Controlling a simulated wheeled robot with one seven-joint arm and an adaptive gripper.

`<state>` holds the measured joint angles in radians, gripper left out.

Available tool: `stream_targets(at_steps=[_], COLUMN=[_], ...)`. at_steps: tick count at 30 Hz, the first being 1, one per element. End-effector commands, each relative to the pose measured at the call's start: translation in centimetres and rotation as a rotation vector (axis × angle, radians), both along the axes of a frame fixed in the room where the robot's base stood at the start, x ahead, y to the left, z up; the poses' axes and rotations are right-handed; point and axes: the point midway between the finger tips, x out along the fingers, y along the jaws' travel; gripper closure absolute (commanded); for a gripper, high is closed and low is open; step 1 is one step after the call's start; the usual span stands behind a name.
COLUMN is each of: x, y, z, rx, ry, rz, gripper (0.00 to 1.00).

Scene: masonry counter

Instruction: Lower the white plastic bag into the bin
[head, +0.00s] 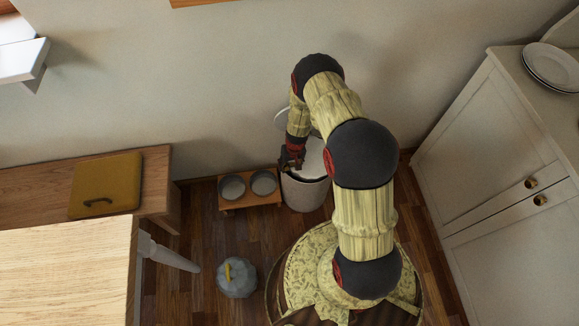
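My gripper (292,161) points down at the bin's left rim. Its fingers are small and dark, so I cannot tell whether they are open or hold anything.
A low wooden stand with two metal bowls (248,188) is just left of the bin. A grey pumpkin-like object (237,277) sits on the floor. A wooden bench with a mustard cushion (106,186) is left; a white cabinet (490,150) with plates (552,66) is right.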

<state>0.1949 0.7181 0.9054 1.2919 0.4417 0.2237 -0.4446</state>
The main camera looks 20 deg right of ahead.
Motion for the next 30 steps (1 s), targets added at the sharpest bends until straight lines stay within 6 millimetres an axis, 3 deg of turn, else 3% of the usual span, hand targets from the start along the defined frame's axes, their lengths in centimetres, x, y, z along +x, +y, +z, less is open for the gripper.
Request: stream_targets(at_steps=[1,10,23,30], x=[-0.9,-0.7,-0.1,-0.1], y=[0.3,0.4,0.3,0.0], z=[-0.4,-0.2,0.2,3.0], rx=[0.005,0.006,0.004,0.002], ry=[0.015,0.015,0.005,0.001], rz=[0.003,0.004,0.003,0.002], gripper=[0.6,0.44,0.44,0.44])
